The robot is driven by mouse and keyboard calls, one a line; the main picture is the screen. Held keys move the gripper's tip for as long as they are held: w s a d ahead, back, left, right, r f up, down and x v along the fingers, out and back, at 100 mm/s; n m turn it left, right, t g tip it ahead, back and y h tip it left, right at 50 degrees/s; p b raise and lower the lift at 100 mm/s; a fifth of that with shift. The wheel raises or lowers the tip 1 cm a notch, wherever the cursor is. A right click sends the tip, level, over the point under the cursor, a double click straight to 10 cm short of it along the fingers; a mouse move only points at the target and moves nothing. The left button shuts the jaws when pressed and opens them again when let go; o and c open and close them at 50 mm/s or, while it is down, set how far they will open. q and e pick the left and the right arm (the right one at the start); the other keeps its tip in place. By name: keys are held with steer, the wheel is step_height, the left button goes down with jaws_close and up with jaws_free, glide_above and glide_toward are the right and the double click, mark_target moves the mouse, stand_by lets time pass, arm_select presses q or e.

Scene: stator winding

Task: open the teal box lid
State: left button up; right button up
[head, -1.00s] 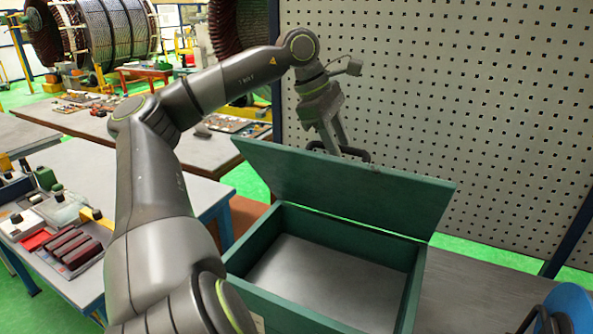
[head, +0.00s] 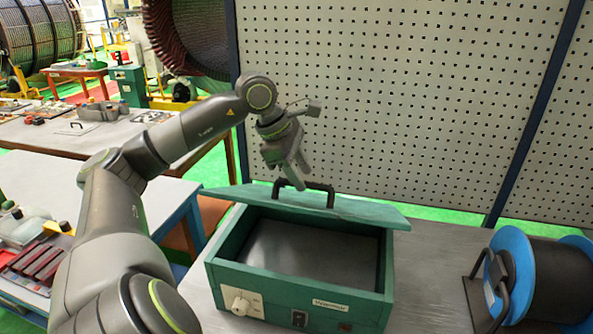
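The teal box (head: 290,275) stands on the grey table, with its empty-looking grey interior visible. Its lid (head: 370,212) is raised along the back edge and leans far back, so I see it as a thin sloping panel. The dark lid handle (head: 318,187) stands up behind the lid's top edge. My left gripper (head: 290,178) is just above and at the left part of the handle. Its two fingers look spread apart; whether they touch the handle is unclear. My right gripper is not in view.
A blue and black wire spool (head: 515,275) stands on the table (head: 430,275) to the right of the box. A perforated panel (head: 400,100) rises behind. Another table (head: 165,205) with small parts is at left. The table between box and spool is clear.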

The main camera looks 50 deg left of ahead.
arm_select(q)
steer(key=a+r+p, duration=0.4)
steer(key=a+r, duration=0.1)
steer(key=r, duration=0.3)
steer(key=w+a+r+p, duration=0.1)
steer(key=a+r+p, duration=0.3)
steer(key=r, duration=0.5)
steer(key=shift+w+a+r, duration=0.15)
steer(key=shift+w+a, duration=0.1)
steer(key=shift+a, duration=0.1)
stand_by(1.2)
